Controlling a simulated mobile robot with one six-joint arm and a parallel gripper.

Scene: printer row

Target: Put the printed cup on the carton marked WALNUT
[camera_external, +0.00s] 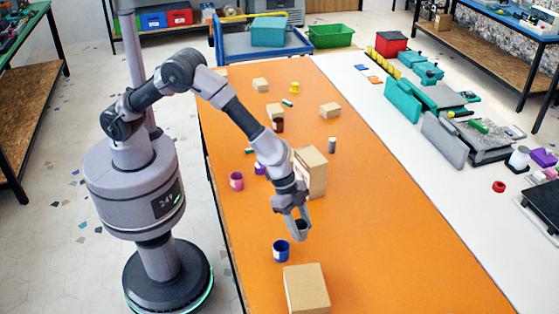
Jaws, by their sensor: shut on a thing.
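My gripper (298,230) points down over the front part of the orange table. Its fingers are shut on a small dark thing (301,226), perhaps a cup; the fingers hide much of it and I can see no print on it. A blue cup (281,252) with a pale patch stands upright on the table just below and left of my gripper. A large carton (306,289) stands at the front edge of the picture, and a tall carton (313,172) stands behind my wrist. I cannot read WALNUT on any carton.
Smaller cartons (330,110) stand farther back. A pink cup (236,181), a purple thing (260,168), a grey cylinder (332,145), a dark brown jar (278,125) and a yellow thing (294,87) are spread about. The orange table (400,230) is clear on the right.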

